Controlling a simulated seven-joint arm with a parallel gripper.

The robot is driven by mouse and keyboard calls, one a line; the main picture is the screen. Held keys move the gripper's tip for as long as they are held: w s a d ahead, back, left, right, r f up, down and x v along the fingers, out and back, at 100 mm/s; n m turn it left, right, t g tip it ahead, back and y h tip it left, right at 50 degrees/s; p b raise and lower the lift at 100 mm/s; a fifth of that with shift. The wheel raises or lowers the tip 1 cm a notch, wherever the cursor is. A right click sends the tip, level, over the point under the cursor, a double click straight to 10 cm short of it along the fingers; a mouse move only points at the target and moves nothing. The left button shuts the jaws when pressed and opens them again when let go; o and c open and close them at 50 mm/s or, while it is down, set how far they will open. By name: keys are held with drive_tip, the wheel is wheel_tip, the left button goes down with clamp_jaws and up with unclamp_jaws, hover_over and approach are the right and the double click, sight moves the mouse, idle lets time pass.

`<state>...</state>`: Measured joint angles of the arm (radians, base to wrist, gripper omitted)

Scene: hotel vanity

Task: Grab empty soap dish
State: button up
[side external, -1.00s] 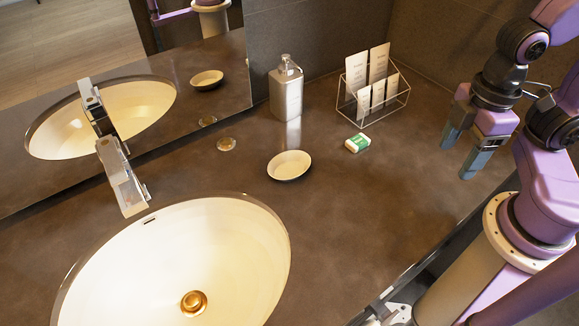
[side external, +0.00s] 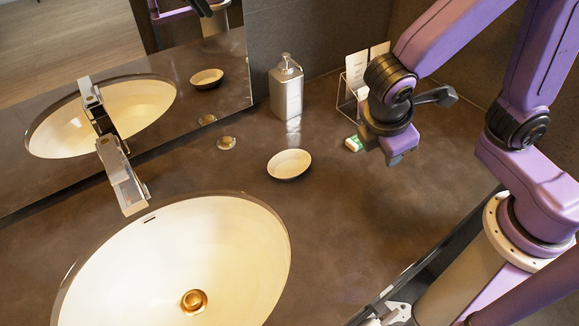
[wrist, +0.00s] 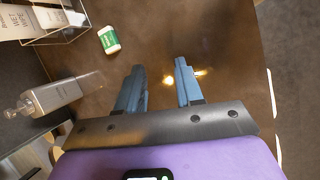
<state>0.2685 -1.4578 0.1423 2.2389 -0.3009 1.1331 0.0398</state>
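The soap dish (side external: 289,163) is a small oval, cream inside with a dark outside, and it looks empty. It sits on the brown counter behind the sink's right rim. My gripper (wrist: 160,88) shows in the wrist view with its two blue fingers spread apart and nothing between them. The dish does not show in the wrist view.
A small green and white soap box (wrist: 109,40) lies by the wire card rack (wrist: 62,30). A soap dispenser (side external: 286,88) stands against the back. The sink (side external: 180,265) and faucet (side external: 122,176) are at left. The counter's front right is clear.

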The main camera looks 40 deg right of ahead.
drive_tip(key=w+a+f+n+t+h, duration=0.3)
drive_tip(key=w+a+h, duration=0.1)
drive_tip(key=a, duration=0.6)
drive_tip(key=n+t+h, duration=0.2)
drive_tip(key=t, duration=0.2)
approach(309, 161)
drive_tip(key=shift+x, duration=3.8)
drive_tip(key=shift+f, duration=0.1)
clamp_jaws()
